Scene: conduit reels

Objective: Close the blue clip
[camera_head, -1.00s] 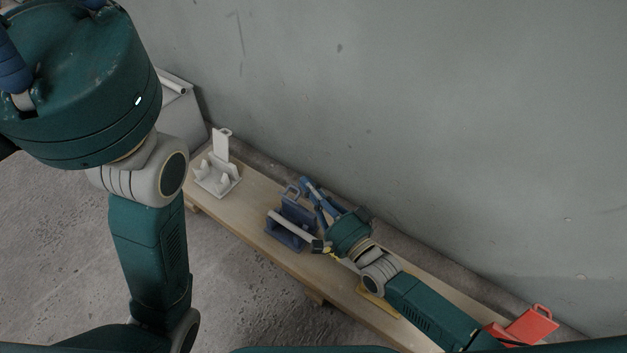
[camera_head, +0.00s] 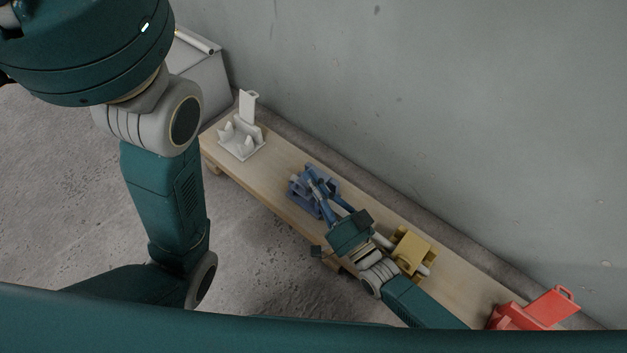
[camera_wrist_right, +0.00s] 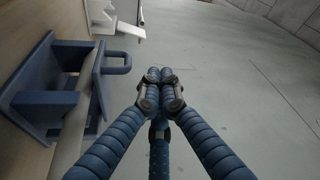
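The blue clip (camera_head: 298,188) stands on the wooden plank in the head view, partly covered by my right gripper (camera_head: 311,170). In the right wrist view the blue clip (camera_wrist_right: 45,100) is at the left, with its loop handle (camera_wrist_right: 126,62) pointing right. The exact angle of its lid is hard to tell. My right gripper (camera_wrist_right: 160,75) has its blue fingertips together with nothing visible between them, beside the handle and apparently apart from it.
A white clip (camera_head: 241,135) stands open at the plank's far end. A yellow clip (camera_head: 412,246) with a white conduit through it is beside my right wrist. A red clip (camera_head: 520,312) is open at the near end. The grey wall (camera_head: 450,120) runs close behind the plank.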

